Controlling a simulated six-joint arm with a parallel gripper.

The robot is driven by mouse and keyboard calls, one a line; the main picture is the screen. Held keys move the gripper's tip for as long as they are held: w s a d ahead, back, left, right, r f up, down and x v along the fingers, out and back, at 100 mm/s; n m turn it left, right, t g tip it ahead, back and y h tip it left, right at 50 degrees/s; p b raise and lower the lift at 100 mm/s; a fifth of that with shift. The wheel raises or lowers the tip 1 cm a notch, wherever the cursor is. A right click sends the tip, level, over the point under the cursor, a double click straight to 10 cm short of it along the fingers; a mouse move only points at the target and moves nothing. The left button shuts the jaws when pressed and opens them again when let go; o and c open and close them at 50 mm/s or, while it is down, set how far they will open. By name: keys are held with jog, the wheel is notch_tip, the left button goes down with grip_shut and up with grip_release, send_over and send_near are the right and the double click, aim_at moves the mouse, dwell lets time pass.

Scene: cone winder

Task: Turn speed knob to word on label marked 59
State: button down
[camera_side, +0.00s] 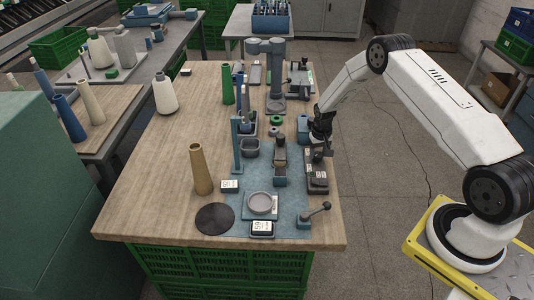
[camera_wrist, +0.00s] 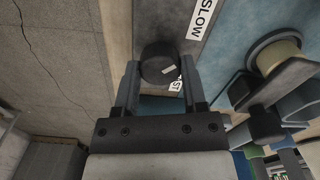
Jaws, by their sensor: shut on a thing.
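The speed knob (camera_wrist: 158,60) is a dark round cap in the wrist view, with a short white mark right of and below its centre. My gripper (camera_wrist: 160,72) is shut on it, one finger on each side. A label reading SLOW (camera_wrist: 201,18) lies above right of the knob. A second label (camera_wrist: 176,86) is partly hidden by the knob and a finger; only ST shows. In the side view my gripper (camera_side: 318,150) is at the table's right edge and hides the knob. A white card with black digits (camera_side: 262,228) lies near the front; its writing is too small to read surely.
A second card (camera_side: 230,186) lies beside a tan cone (camera_side: 201,168). A dark box (camera_side: 317,181) and a lever (camera_side: 315,213) stand in front of my gripper. A blue post (camera_side: 237,145) and a grey column (camera_side: 277,80) stand to the left. The table's left side is mostly clear.

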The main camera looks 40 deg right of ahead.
aim_at(318, 154)
jog(key=shift+c, duration=0.7)
grip_release()
jog(key=shift+r, duration=3.9)
